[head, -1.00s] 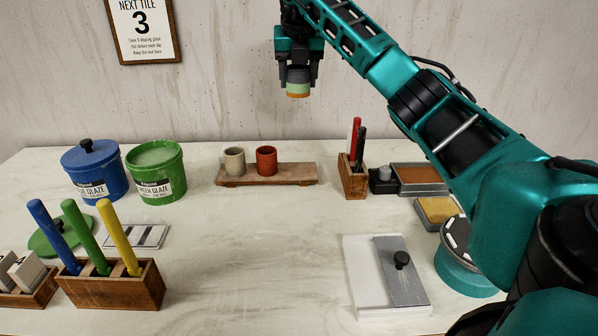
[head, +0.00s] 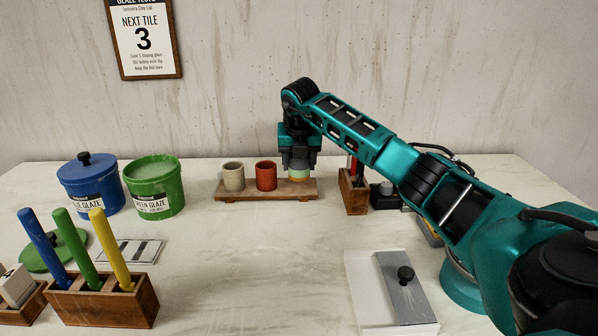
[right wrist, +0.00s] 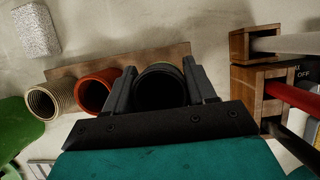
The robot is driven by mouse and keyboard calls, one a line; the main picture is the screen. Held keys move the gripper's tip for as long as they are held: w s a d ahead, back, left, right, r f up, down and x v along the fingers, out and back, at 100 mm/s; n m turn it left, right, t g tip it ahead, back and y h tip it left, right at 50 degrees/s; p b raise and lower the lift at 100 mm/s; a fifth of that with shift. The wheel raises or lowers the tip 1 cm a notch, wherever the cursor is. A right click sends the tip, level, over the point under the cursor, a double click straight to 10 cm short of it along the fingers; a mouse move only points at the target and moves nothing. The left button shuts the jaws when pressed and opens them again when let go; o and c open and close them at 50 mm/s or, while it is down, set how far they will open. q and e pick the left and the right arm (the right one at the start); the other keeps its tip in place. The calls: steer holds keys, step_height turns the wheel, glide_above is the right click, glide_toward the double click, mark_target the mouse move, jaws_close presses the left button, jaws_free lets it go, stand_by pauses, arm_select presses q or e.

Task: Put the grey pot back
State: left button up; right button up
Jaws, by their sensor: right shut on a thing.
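The grey pot (head: 299,174) shows a grey upper part, a pale green band and an orange-tan base. My right gripper (head: 299,163) is shut on it, upright, over the right end of the wooden board (head: 228,190). I cannot tell whether its base touches the board. In the right wrist view the pot (right wrist: 160,88) shows its dark round mouth between the fingers (right wrist: 162,92). On the board to its left stand a red pot (head: 266,177) and a beige pot (head: 233,177). My left gripper is out of view.
A wooden holder with pens (head: 353,193) stands close right of the board. Green (head: 154,190) and blue (head: 90,188) glaze buckets stand to the left. A brush block (head: 100,303) is front left, a white slab (head: 370,300) front right. The middle table is clear.

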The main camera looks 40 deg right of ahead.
steer(key=shift+f, duration=1.3)
steer(key=shift+f, duration=0.15)
steer(key=o, duration=1.1)
steer(key=shift+r, duration=0.55)
steer(key=p+v, duration=0.1)
steer(key=v, duration=1)
steer(key=shift+r, duration=0.1)
